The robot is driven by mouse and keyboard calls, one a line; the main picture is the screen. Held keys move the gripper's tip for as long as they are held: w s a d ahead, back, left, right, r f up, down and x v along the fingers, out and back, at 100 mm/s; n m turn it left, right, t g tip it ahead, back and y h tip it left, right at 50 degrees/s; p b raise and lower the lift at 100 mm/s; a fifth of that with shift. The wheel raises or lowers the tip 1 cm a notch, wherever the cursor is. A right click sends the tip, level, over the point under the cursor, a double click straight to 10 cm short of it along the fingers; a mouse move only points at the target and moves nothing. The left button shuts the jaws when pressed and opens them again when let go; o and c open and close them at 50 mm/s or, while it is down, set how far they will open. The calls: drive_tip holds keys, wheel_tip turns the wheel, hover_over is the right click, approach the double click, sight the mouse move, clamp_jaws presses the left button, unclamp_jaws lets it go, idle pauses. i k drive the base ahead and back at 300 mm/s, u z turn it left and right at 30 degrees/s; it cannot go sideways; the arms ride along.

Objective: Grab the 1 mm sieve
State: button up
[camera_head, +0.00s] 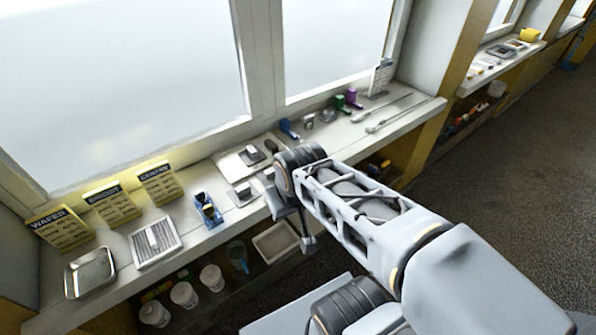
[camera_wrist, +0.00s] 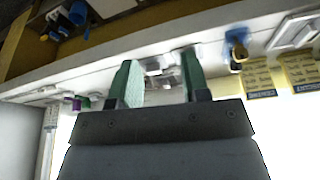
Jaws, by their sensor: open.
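I cannot pick out the 1 mm sieve with certainty; no label reading 1 mm is legible in either view. My gripper (camera_wrist: 157,76) is open, with two green fingers apart and nothing held between them. It points toward the window counter (camera_wrist: 62,82). Small grey and white items (camera_wrist: 160,66) on the counter show between and beyond the fingers, apart from them. In the head view my arm reaches over the counter's front edge and hides part of the counter and the shelf below.
The counter carries a wire rack (camera_head: 155,241), a metal tray (camera_head: 90,272), a blue holder (camera_head: 207,210) and yellow signs (camera_head: 112,204). Long-handled tools (camera_head: 388,112) lie at its right. White tubs (camera_head: 184,294) and a blue jug (camera_head: 237,256) stand on the lower shelf. Open floor (camera_head: 500,180) lies right.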

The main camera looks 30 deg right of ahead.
sight(267, 177)
drive_tip(key=z, duration=0.2)
drive_tip(key=i, duration=0.5)
drive_tip(key=z, duration=2)
drive_tip(key=k, duration=0.75)
drive_tip(key=u, duration=1.7)
